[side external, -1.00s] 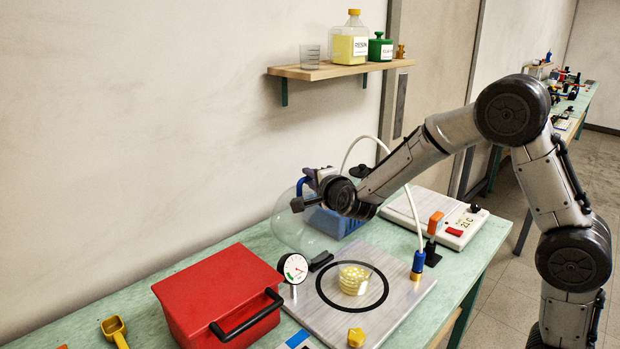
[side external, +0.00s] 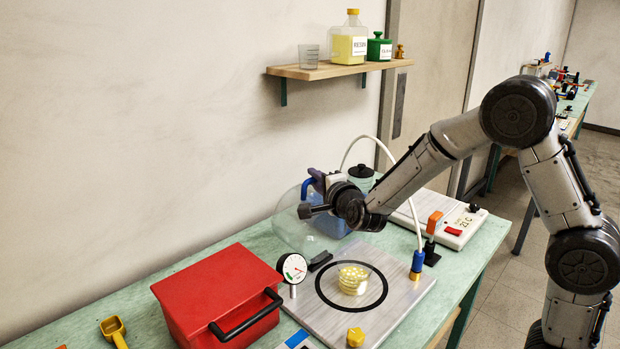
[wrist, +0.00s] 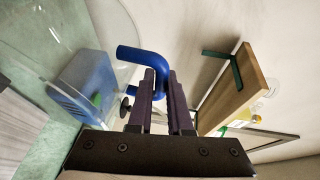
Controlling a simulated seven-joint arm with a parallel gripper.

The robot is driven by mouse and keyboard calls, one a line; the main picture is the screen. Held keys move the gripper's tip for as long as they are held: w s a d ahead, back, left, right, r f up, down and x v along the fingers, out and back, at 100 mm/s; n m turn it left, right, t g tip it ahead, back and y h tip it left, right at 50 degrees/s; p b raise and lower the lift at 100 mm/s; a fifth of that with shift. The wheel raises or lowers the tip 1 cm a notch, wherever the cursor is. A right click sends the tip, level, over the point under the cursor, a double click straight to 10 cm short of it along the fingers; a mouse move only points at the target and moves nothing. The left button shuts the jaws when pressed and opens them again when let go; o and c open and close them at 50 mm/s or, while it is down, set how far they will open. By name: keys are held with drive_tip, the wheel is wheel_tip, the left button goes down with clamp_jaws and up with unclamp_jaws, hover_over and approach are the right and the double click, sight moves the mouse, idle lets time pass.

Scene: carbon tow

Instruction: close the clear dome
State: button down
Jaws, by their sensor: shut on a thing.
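The clear dome (side external: 292,236) stands tipped open at the far edge of the metal plate (side external: 385,318), near a black hinge block (side external: 320,261). Its blue handle (side external: 306,189) shows in the side view and also in the wrist view (wrist: 140,54). My gripper (side external: 316,183) is shut on the handle; its purple fingers (wrist: 163,80) close around it in the wrist view. The black ring (side external: 325,296) on the plate is uncovered. A pale yellow stack (side external: 352,279) sits inside the ring.
A red box (side external: 215,290) with a black handle and a dial gauge (side external: 292,268) stand left of the plate. A yellow knob (side external: 355,337) is at its front. A hose fitting (side external: 417,264) is at its right. A blue block (wrist: 88,85) is behind the dome. A shelf (side external: 335,69) hangs above.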

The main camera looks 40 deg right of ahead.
drive_tip(key=s+f+m+t+h, duration=0.1)
drive_tip(key=s+f+t, duration=0.15)
drive_tip(key=s, duration=1.05)
drive_tip(key=s+f+m+t+h, duration=0.1)
drive_tip(key=s+f, duration=0.9)
drive_tip(key=shift+d+t, duration=0.1)
drive_tip(key=shift+t, duration=0.15)
